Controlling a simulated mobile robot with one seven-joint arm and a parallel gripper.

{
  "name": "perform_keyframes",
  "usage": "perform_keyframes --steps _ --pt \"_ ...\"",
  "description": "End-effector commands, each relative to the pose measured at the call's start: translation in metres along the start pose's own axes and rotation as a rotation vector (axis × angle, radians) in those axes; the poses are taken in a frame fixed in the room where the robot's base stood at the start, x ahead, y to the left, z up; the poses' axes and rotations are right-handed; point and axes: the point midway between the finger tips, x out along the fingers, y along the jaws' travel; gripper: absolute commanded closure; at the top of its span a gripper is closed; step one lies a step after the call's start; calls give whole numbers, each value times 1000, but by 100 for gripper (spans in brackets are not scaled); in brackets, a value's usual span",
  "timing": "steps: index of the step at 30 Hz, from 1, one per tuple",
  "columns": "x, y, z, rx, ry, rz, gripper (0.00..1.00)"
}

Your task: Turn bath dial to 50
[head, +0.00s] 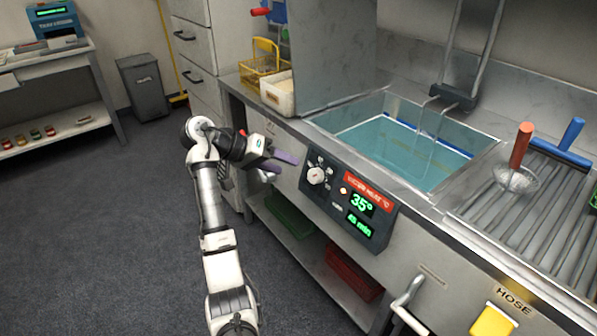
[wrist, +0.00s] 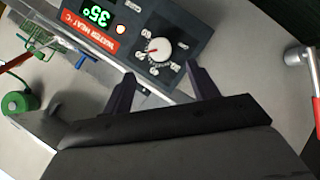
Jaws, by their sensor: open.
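The bath dial (head: 316,175) is a round white knob on the dark control panel (head: 335,209) at the front of the sink unit. The panel's green display (head: 362,204) reads 35°, with 45 min below it. The dial also shows in the wrist view (wrist: 158,49), with a red pointer mark and numbers around it. My gripper (head: 283,164) is open and empty, to the left of the dial and apart from it in the head view. In the wrist view its two dark fingers (wrist: 160,82) point towards the panel, with the dial just beyond and between their tips.
The water-filled bath (head: 400,140) lies behind the panel. A white container (head: 278,93) and a yellow wire basket (head: 262,62) stand on the counter to its left. A red-handled skimmer (head: 521,150) rests on the drainboard at right. Green and red trays (head: 352,274) sit below.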

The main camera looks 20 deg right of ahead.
Motion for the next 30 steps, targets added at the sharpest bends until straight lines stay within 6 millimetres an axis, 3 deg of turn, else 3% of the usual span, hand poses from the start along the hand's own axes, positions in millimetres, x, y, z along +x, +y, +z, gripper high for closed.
perform_keyframes --steps 3,9,24,26,28,30 --pt "-26 0 0 -1 2 -2 41" --pt "-50 0 0 0 0 -1 41" --pt "-59 -2 -3 -2 34 -13 41" --pt "-70 -8 -10 -7 110 -46 41" --pt "-95 -18 -22 -12 261 -111 41" --pt "-137 -30 -35 -15 467 -206 41"
